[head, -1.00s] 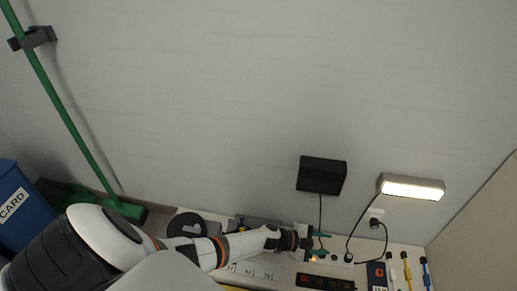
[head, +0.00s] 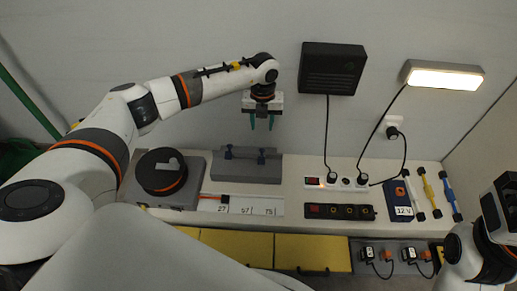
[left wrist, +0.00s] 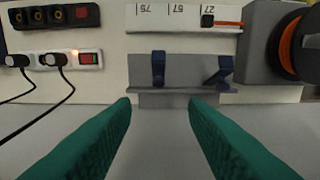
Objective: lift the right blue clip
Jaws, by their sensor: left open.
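The right blue clip (head: 261,155) sits on a grey stepped holder (head: 245,172) on the white bench. It also shows upright in the left wrist view (left wrist: 158,68), on the left there because that view is turned round. A second blue clip (head: 229,153) is to its left; in the left wrist view (left wrist: 219,72) it looks slanted. My left gripper (head: 261,124) points down above the holder, green fingers apart and empty, roughly in line with the right clip. In the left wrist view, its fingertips (left wrist: 160,104) spread either side of that clip's line, apart from it.
Left of the holder is a black spool (head: 160,182) on a grey base. Right are a socket strip (head: 335,183) with plugs and cords, a black panel (head: 340,212) and a 12 V box (head: 400,212). A black box (head: 332,68) and lit lamp (head: 443,75) hang on the wall.

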